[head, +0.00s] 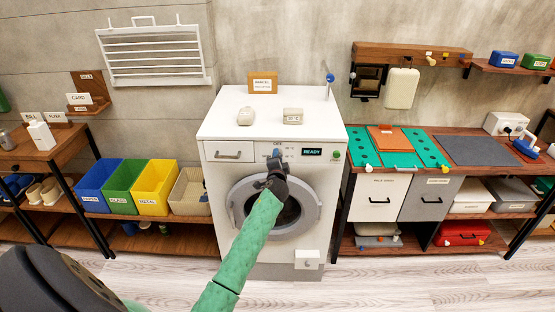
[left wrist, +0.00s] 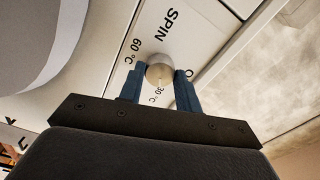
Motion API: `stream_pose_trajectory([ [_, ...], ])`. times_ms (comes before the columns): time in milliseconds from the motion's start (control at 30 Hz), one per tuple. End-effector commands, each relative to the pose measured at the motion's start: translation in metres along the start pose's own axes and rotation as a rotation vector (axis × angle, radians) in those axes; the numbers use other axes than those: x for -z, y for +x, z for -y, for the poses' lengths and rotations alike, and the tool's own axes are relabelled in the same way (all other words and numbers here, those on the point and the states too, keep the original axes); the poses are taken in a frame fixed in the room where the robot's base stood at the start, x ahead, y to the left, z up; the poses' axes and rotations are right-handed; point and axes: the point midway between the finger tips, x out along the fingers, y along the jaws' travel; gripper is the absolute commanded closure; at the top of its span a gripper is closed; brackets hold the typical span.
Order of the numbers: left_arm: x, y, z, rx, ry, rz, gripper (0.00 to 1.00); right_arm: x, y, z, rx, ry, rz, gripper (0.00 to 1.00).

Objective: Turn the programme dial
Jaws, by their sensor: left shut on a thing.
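The programme dial (left wrist: 160,70) is a small round light-coloured knob on the washing machine's front panel, seen in the left wrist view. The labels "60 °C", "30 °C" and "SPIN" are printed around it. My left gripper (left wrist: 160,85) has its blue fingers on either side of the dial and is shut on it. In the head view my left gripper (head: 276,158) reaches the panel of the white washing machine (head: 225,180) and hides the dial. The machine's display (head: 312,152) reads "READY". My right gripper is not in view.
The round door (head: 236,205) is below the panel, partly behind my left arm. A drawer handle (head: 228,156) is left of the dial and a green button (head: 336,154) is right of the display. Blue, green and yellow bins (head: 154,186) stand at left; a workbench (head: 478,151) stands at right.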

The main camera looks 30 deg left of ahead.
Motion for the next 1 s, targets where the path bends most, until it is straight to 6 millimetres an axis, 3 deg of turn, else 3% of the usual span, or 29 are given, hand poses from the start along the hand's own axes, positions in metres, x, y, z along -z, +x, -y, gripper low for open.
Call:
stream_pose_trajectory([
  [167,0.001,-0.001,-0.002,-0.002,0.005,-0.001,0.89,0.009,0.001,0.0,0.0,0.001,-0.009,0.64],
  [367,0.001,-0.001,-0.002,-0.002,0.004,-0.001,0.89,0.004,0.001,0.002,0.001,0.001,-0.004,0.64],
  [400,0.001,-0.001,-0.002,-0.002,0.004,-0.001,0.64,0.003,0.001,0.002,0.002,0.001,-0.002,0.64],
  [500,0.0,-0.001,-0.002,-0.002,0.004,-0.001,0.45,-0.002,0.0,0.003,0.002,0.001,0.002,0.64],
  [900,-0.001,-0.006,-0.003,-0.001,0.003,-0.001,0.45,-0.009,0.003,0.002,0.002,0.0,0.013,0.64],
  [1000,-0.001,-0.018,-0.004,-0.001,0.002,0.0,0.45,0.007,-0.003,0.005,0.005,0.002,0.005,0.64],
])
